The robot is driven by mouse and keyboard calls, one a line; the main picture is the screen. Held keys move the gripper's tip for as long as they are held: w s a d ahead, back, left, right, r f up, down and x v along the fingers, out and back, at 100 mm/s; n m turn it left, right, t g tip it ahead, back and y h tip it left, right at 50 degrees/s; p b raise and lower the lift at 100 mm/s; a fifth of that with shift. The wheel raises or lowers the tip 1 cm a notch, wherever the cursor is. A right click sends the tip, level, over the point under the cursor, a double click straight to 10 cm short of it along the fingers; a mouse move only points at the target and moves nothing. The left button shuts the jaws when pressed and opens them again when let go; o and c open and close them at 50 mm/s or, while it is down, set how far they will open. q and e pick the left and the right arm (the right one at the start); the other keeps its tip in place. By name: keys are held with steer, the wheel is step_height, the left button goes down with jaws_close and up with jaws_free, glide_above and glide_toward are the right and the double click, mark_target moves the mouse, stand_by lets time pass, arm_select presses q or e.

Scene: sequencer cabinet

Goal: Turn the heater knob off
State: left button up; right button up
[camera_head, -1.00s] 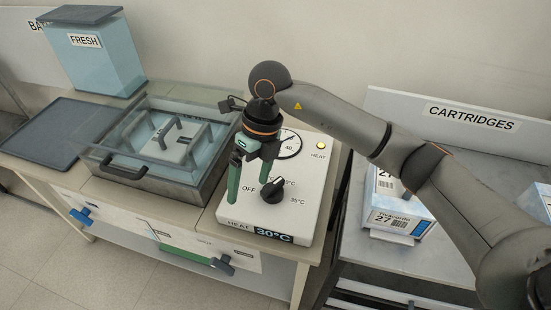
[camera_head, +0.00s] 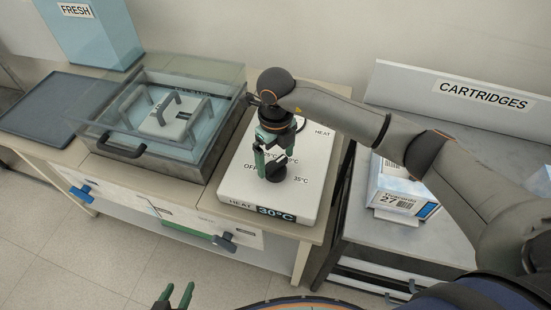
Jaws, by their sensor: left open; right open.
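The heater is a white box (camera_head: 312,180) on the bench, with a 30°C display (camera_head: 276,212) on its front edge. Its black knob (camera_head: 275,174) sits on the sloped top, with OFF (camera_head: 251,167) to its left and 35°C to its right. My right gripper (camera_head: 271,165) is open and points down at the knob, its green fingers close around it; contact is unclear. The fingers partly hide the knob, so its pointer cannot be read. My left gripper (camera_head: 175,296) is open and empty at the bottom edge, far from the heater.
A water bath (camera_head: 145,148) with a clear lid stands left of the heater. A dark tray (camera_head: 50,112) and a blue FRESH container (camera_head: 92,30) are further left. Cartridge boxes (camera_head: 400,190) stand on the right table. Floor in front of the bench is clear.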

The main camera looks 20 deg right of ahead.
steer(key=shift+f, duration=0.55)
steer(key=c, duration=1.1)
